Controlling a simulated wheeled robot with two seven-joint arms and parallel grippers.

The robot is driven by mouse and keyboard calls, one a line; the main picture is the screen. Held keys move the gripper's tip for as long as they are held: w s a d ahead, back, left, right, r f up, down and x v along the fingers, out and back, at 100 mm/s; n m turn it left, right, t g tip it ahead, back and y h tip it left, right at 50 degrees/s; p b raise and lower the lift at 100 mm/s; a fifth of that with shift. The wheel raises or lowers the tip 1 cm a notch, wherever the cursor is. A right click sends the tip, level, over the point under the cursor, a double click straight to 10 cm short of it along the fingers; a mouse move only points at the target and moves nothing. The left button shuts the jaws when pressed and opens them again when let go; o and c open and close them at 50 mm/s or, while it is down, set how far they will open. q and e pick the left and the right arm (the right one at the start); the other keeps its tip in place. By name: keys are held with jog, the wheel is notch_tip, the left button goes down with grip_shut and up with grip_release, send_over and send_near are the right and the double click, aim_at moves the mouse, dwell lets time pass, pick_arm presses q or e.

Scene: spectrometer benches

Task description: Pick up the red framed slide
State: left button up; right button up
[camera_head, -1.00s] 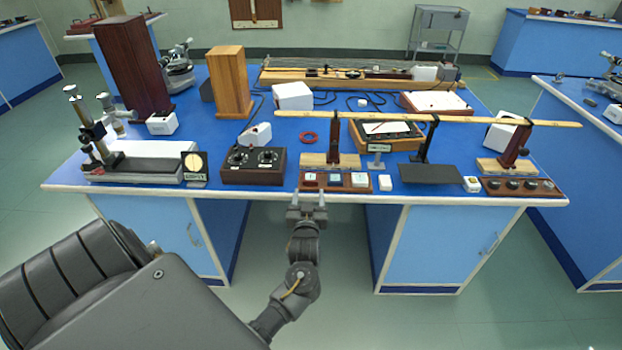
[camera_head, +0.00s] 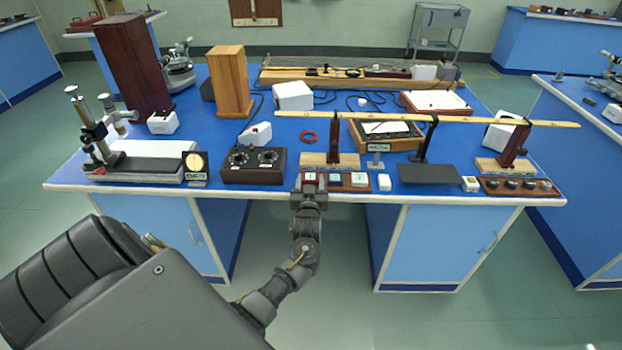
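The red framed slide (camera_head: 310,177) is the leftmost of several small white slides in a brown tray (camera_head: 347,188) at the front edge of the blue bench. Its near side is partly hidden by my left gripper. My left gripper (camera_head: 309,184) is at the bench's front edge, right at this slide, with its fingers apart on either side of it. I cannot tell whether they touch it. My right gripper is not in view.
The other slides (camera_head: 335,178) sit close on the right in the same tray. A long wooden bar (camera_head: 420,119) on stands spans behind.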

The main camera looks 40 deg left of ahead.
aim_at(310, 174)
pick_arm(q)
jog(key=c, duration=0.6)
jog(key=shift+r, duration=0.1)
jog(key=shift+r, duration=0.25)
notch_tip(310, 174, up, 3)
jog(key=shift+f+b, duration=0.2)
jog(key=shift+b, duration=0.1)
jog(key=s+d+r, duration=0.1)
jog(key=s+r, duration=0.2)
jog(key=s, duration=0.1)
jog(key=s+d+r, duration=0.2)
jog(key=s+r, duration=0.1)
jog(key=s, duration=0.1)
jog(key=s+d+r, duration=0.2)
jog(key=s+r, duration=0.1)
jog(key=s, duration=0.2)
jog(key=shift+d+r, duration=0.1)
jog(key=shift+r, duration=0.25)
